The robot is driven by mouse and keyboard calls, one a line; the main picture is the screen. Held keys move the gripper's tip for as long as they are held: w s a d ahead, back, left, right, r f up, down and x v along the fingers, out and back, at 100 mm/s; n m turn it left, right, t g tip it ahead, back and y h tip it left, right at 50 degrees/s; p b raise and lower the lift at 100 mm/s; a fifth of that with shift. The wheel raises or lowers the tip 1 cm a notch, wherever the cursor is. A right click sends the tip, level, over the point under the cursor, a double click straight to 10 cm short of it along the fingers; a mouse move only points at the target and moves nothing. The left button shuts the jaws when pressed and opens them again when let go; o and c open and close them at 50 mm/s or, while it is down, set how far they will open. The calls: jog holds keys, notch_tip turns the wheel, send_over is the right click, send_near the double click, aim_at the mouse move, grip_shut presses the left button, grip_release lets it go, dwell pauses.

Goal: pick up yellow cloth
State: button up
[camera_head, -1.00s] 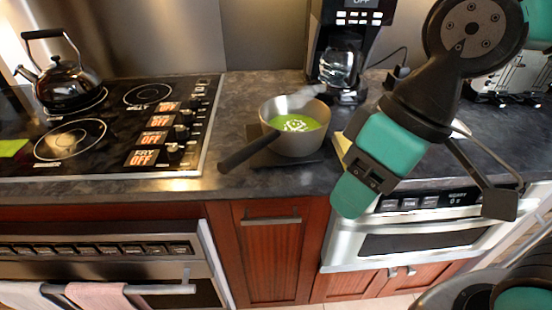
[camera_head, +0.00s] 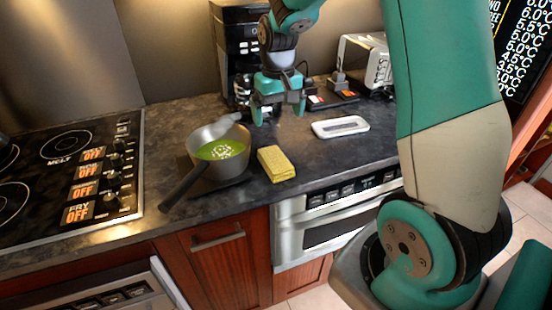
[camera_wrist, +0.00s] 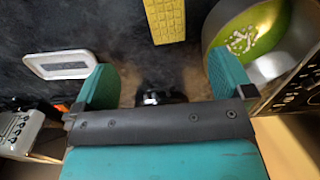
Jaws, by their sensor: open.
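The yellow cloth (camera_head: 276,164) is a small block-like yellow piece lying on the dark countertop, near its front edge and right of the pot. It also shows in the wrist view (camera_wrist: 165,20), at the top middle, partly cut off by the frame edge. My gripper (camera_head: 279,113) is open and empty above the counter, behind the cloth in the head view. In the wrist view its two teal fingers (camera_wrist: 162,88) are spread wide, with the cloth beyond them and between their lines.
A pot with green soup (camera_head: 219,150) stands left of the cloth, its handle toward the front. A white dish (camera_head: 340,127) lies to the right. A coffee machine (camera_head: 238,60) and toaster (camera_head: 364,62) stand at the back. The stove (camera_head: 70,180) is far left.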

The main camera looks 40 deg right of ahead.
jog(key=p, duration=0.1)
send_near(275, 159)
jog(key=f, duration=0.3)
jog(key=d+f, duration=0.1)
jog(key=f, duration=0.1)
jog(key=shift+a+f+p, duration=0.2)
jog(key=shift+f+p, duration=0.3)
jog(key=shift+f, duration=0.85)
jog(key=shift+a+f+p, duration=0.2)
jog(key=shift+f+p, duration=0.25)
jog(key=shift+f, duration=0.9)
jog(key=c, duration=1)
jog(key=shift+r, duration=0.1)
notch_tip(275, 159, up, 20)
jog(key=b, duration=0.2)
